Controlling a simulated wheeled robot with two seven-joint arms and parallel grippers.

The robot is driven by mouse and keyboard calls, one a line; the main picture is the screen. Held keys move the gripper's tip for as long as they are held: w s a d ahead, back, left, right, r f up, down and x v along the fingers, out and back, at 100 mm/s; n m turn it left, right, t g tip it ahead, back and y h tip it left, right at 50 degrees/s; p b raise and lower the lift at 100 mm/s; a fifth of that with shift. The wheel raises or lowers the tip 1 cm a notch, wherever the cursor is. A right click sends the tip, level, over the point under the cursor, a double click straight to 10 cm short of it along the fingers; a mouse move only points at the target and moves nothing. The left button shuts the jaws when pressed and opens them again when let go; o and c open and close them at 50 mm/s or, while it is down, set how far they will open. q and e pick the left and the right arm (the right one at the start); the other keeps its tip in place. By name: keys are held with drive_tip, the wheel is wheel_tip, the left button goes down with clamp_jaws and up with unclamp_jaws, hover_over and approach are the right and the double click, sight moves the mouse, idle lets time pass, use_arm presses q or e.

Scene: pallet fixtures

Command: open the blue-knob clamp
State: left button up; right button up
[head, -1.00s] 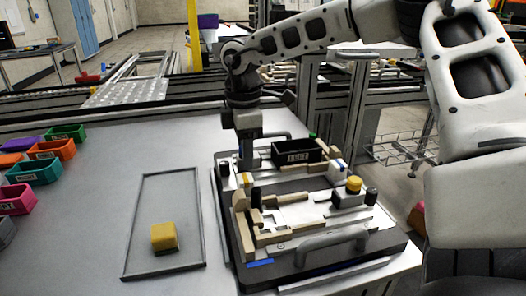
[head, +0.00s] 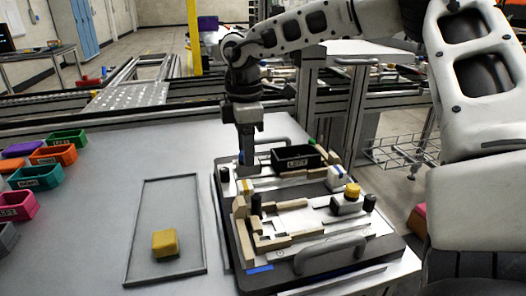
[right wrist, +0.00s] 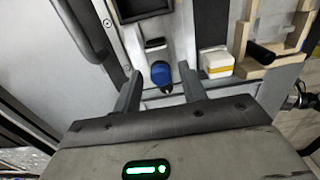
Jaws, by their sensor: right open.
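The blue knob (right wrist: 161,73) of the clamp shows in the right wrist view, on the fixture's pale plate, between my right gripper's two fingers. My right gripper (right wrist: 160,80) is open, with a finger on either side of the knob and a visible gap to each. In the head view my right gripper (head: 247,168) points down at the far left part of the pallet fixture (head: 308,262); its fingers largely hide the blue knob there. How far the fingertips are above the plate is hard to tell. My left gripper is out of view.
A black labelled bin (head: 296,158) stands close right of my gripper. A yellow-knob clamp (head: 353,190), wooden pieces (head: 274,241) and a grey handle (head: 331,252) are on the fixture. A tray (head: 128,268) with a yellow block (head: 165,243) lies left. Coloured bins line the left edge.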

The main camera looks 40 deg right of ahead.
drive_tip(key=shift+r+p, duration=1.25)
drive_tip(key=shift+r, duration=1.45)
drive_tip(key=shift+f, duration=0.1)
